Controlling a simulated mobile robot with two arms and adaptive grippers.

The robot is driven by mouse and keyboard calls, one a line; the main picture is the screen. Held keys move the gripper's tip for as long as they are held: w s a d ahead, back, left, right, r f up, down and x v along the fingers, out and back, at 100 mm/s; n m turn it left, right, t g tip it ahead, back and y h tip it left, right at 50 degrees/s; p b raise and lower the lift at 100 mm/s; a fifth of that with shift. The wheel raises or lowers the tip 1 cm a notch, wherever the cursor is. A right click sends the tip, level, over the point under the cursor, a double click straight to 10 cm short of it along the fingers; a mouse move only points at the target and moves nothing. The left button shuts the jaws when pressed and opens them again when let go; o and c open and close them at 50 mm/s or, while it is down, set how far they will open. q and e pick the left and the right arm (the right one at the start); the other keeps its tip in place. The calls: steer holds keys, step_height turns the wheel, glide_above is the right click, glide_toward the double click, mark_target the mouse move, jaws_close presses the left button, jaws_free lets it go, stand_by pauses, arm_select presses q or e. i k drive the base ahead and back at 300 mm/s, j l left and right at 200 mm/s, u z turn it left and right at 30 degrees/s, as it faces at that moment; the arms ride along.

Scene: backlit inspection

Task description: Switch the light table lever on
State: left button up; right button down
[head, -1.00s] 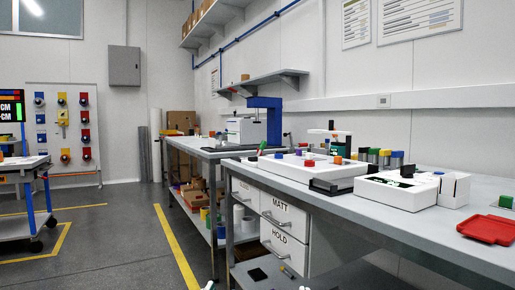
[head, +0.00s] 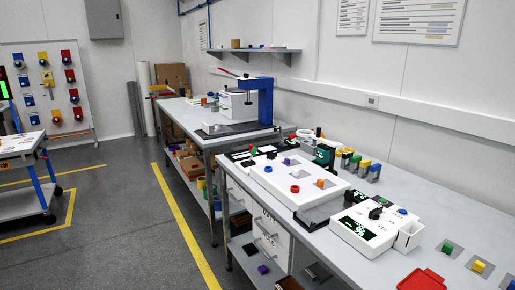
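A low white flat-topped box (head: 275,170) stands on the long workbench; it may be the light table. A red knob (head: 295,189), an orange block (head: 320,183) and a purple block (head: 286,161) are on its top. I cannot make out a lever on it for certain. A white device (head: 352,236) with a dark green-lit display and a black knob stands nearer on the same bench. A thin red handle (head: 228,73) shows above a white box on the bench behind. Neither of my grippers is in view.
A red tray (head: 424,281) lies at the bench's front. A blue-framed press (head: 264,100) stands on the farther bench.

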mark_target(254, 150)
steer(key=i+j, duration=0.35)
steer(key=i+j+z, duration=0.1)
steer(key=i+j, duration=0.2)
steer(key=j, duration=0.15)
steer(key=i+j, duration=0.35)
steer(key=i+j+z, duration=0.1)
steer(key=i+j, duration=0.2)
steer(key=j, duration=0.2)
steer(key=i+j, duration=0.3)
steer(key=j, duration=0.15)
steer(key=i+j+z, duration=0.1)
steer(key=i+j, duration=0.2)
steer(key=j, duration=0.15)
steer(key=i+j, duration=0.3)
steer(key=j, duration=0.2)
